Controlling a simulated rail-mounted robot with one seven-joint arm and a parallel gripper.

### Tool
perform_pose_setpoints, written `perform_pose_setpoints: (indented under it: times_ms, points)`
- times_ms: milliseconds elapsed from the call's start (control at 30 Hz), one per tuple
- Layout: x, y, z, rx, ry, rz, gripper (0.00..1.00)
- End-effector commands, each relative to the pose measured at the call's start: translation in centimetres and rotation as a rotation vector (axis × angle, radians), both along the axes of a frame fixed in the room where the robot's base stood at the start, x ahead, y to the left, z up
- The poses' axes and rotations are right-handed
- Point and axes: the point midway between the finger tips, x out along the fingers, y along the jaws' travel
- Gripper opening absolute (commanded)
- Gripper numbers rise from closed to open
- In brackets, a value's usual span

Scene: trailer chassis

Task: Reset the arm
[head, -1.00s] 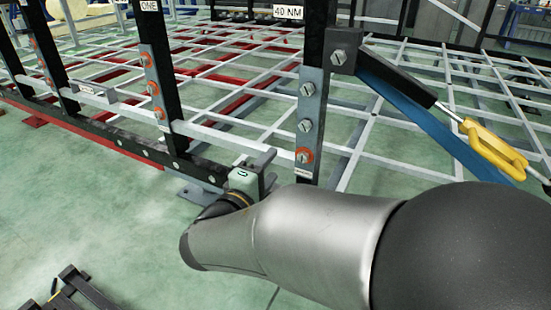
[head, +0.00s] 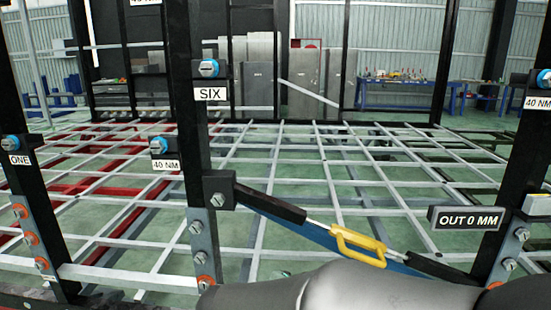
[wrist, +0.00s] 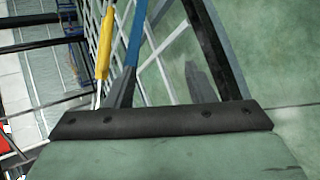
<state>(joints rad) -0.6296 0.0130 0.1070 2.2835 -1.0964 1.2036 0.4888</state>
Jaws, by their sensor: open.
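The wrist view shows a black bar with screws and a grey-green flat part below it, which I take to be part of my gripper (wrist: 160,122). The arm is in front of the black uprights and the blue diagonal brace (head: 300,228). The brace with its yellow handle (head: 358,247) also shows in the wrist view, beyond the black bar.
Black uprights with bolts and labels, such as the "SIX" post (head: 194,130), stand close ahead. An "OUT 0 MM" display (head: 465,218) is at right. A pale lattice frame (head: 330,165) lies behind. Cabinets (head: 256,88) and a blue workbench (head: 405,94) stand at the back.

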Motion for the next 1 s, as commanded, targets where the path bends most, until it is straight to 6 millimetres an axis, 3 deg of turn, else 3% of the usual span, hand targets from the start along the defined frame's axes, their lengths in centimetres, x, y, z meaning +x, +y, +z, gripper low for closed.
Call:
perform_pose_setpoints:
  times_ms: [33,100,200,400,600,1000]
  points:
    - [-1.5,-3.1,3.6,0.062,0.062,-0.102,0.49]
    - [-4.0,-6.0,5.0,0.167,0.15,-0.226,0.49]
    - [-7.7,-8.6,7.3,0.347,0.245,-0.392,0.49]
    - [-12.8,-9.6,11.8,0.725,0.309,-0.637,0.49]
    - [-14.2,-9.0,14.0,0.946,0.284,-0.741,0.49]
    - [-14.3,-8.7,13.9,0.984,0.278,-0.756,0.49]
